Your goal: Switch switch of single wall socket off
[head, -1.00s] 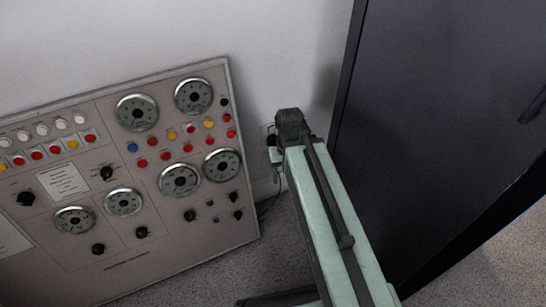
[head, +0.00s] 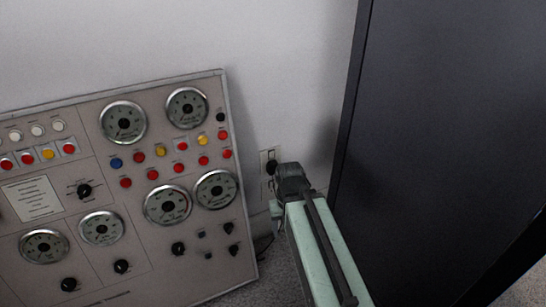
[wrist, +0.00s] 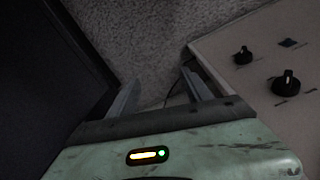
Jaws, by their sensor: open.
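The wall socket (head: 264,158) is a small pale plate low on the white wall, in the head view between the instrument panel and the dark cabinet. A black plug (head: 272,167) sits in it. The lower part is partly covered by my arm, and I cannot make out the switch's position. My gripper (wrist: 161,76) shows in the wrist view with its two fingers apart and nothing between them. It points down toward the carpet. The socket does not show in the wrist view.
The instrument panel (head: 140,245) with dials, knobs and coloured buttons leans on the wall at left; its edge shows right of the fingers in the wrist view (wrist: 240,85). A tall dark cabinet (head: 440,150) stands close on the right. A dark cable (head: 264,245) runs near the floor.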

